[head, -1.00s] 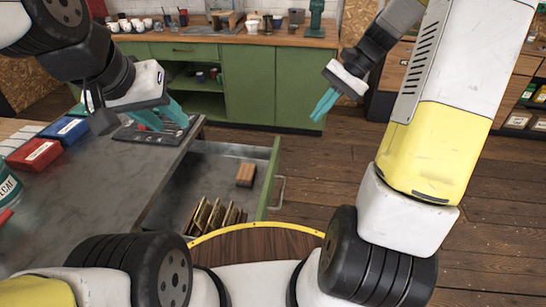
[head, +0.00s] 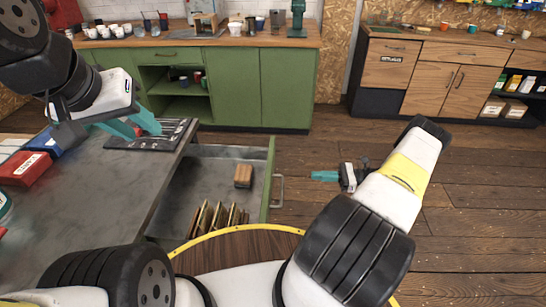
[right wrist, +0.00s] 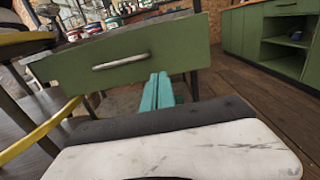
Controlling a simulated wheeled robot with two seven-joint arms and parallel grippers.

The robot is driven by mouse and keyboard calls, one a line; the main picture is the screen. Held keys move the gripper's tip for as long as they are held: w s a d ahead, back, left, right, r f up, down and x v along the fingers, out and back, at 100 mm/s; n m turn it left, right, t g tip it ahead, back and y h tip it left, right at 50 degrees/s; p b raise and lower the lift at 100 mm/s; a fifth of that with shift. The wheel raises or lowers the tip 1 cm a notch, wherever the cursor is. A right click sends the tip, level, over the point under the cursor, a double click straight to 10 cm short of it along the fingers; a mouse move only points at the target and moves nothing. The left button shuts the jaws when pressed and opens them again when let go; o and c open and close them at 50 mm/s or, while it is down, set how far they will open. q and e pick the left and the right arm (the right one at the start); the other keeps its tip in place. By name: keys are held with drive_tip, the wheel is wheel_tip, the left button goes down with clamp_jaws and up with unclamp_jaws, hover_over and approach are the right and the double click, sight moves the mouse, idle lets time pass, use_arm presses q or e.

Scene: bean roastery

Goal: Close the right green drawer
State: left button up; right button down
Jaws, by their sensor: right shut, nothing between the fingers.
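The right green drawer (head: 268,180) stands pulled out from the grey-topped table (head: 100,190), its green front and metal handle (head: 279,190) facing right. Inside lie a small brown block (head: 243,176) and several upright brown packets (head: 215,217). My right gripper (head: 325,176) is shut and empty, a little to the right of the handle and pointing at the drawer front. In the right wrist view the teal fingers (right wrist: 158,92) are together just beside the handle (right wrist: 120,62); I cannot tell whether they touch the front. My left gripper (head: 140,124) is over the tabletop, its fingers apparently apart.
A dark tray (head: 150,135) and red (head: 25,169) and blue (head: 45,141) boxes sit on the table. Green cabinets (head: 288,88) stand behind, wooden cabinets (head: 450,78) at the back right. The wooden floor to the right of the drawer is clear.

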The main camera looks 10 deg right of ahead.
sight(196, 177)
drive_tip(key=x, duration=1.4)
drive_tip(key=shift+a+f, duration=0.1)
drive_tip(key=x, duration=3.2)
drive_tip(key=shift+f, duration=0.15)
drive_tip(key=shift+w+a, duration=0.15)
drive_tip(key=shift+a, duration=0.45)
